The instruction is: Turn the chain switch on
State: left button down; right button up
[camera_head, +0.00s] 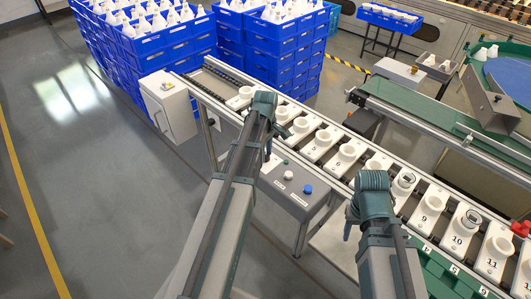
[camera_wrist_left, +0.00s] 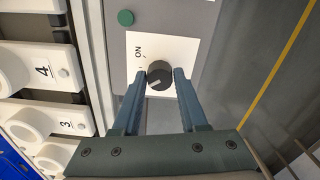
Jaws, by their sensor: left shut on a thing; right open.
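The switch is a black rotary knob (camera_wrist_left: 159,75) on a white plate marked ON, on the grey control box (camera_head: 291,188). In the left wrist view its pale pointer line points toward the lower left, not straight at the ON mark. My left gripper (camera_wrist_left: 159,78) has its two fingers on either side of the knob and is shut on it. In the head view my left arm hides the knob. My right gripper (camera_head: 349,219) is open and empty, in front of the conveyor, right of the control box.
A conveyor (camera_head: 315,143) with numbered white bulb holders runs behind the box. A green button (camera_wrist_left: 125,18) sits near the knob; a blue button (camera_head: 308,189) is on the box. Blue crates (camera_head: 150,45) of bulbs are stacked behind. Floor at left is clear.

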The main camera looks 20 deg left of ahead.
pick_arm(q)
jog(key=shift+m, duration=0.4)
jog(key=m, duration=0.2)
jog(key=shift+m, duration=0.4)
jog(key=m, duration=0.3)
jog(key=shift+m, duration=0.4)
jog(key=m, duration=0.6)
jog(key=shift+m, duration=0.4)
jog(key=shift+c, duration=2.2)
grip_release()
jog(key=shift+r, duration=0.1)
